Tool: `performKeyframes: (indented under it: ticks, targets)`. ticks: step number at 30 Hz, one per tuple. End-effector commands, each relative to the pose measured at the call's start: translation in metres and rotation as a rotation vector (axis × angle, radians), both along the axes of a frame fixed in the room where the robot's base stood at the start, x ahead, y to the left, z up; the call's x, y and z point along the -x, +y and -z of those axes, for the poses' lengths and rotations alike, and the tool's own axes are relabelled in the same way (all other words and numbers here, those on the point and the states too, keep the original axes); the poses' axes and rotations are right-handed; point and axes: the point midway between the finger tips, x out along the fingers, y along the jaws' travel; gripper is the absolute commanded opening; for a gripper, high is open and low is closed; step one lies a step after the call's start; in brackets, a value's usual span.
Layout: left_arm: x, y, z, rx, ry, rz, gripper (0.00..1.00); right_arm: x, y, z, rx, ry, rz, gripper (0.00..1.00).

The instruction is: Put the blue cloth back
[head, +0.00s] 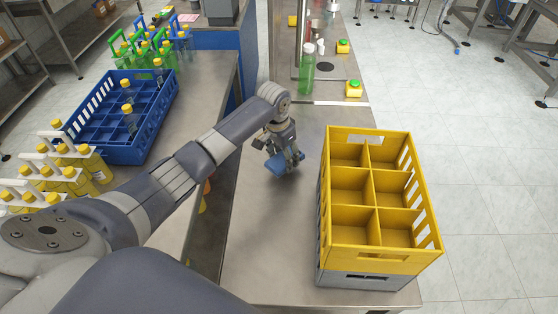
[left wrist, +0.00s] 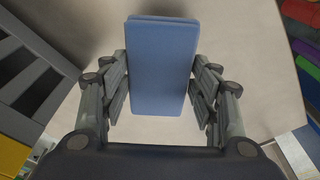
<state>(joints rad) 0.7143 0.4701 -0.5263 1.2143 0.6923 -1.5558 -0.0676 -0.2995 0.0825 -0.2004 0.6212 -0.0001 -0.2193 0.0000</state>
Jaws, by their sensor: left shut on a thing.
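The blue cloth (left wrist: 160,65) is a folded, flat rectangle between the two fingers of my left gripper (left wrist: 160,85) in the left wrist view. The fingers press on its left and right edges. In the head view my left gripper (head: 287,158) points down over the steel table, and the cloth (head: 280,169) shows below the fingers, partly hidden by them. Whether the cloth touches the table top is hard to tell. My right gripper is in neither view.
A yellow crate (head: 371,244) with empty compartments is stacked on a grey one (head: 365,280) to the right. A blue crate (head: 97,145) with bottles stands at the left. Several coloured items (left wrist: 306,45) lie along the right of the wrist view. A green bottle (head: 307,75) stands farther back.

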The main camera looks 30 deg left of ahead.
Motion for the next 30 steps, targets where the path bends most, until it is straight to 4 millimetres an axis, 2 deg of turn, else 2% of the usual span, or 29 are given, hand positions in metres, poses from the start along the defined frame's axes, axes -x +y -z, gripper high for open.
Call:
performKeyframes:
  ticks: [5,13,24,25,27,30]
  targets:
    - [0.013,0.007,0.0,-0.001,0.002,0.0,0.37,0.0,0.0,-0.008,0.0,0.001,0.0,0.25]
    - [0.014,0.008,0.034,0.0,0.001,-0.001,0.37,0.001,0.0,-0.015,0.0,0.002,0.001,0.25]
    - [0.014,0.008,0.039,0.0,-0.001,0.0,0.37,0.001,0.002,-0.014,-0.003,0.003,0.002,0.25]
    - [0.013,0.008,0.04,0.0,-0.001,0.0,0.58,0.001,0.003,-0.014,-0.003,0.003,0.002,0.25]
    - [0.013,0.008,0.039,0.0,-0.001,0.0,0.74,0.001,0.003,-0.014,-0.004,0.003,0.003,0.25]
    - [0.013,0.008,0.039,0.0,-0.001,0.0,0.76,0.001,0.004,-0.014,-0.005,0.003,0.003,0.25]
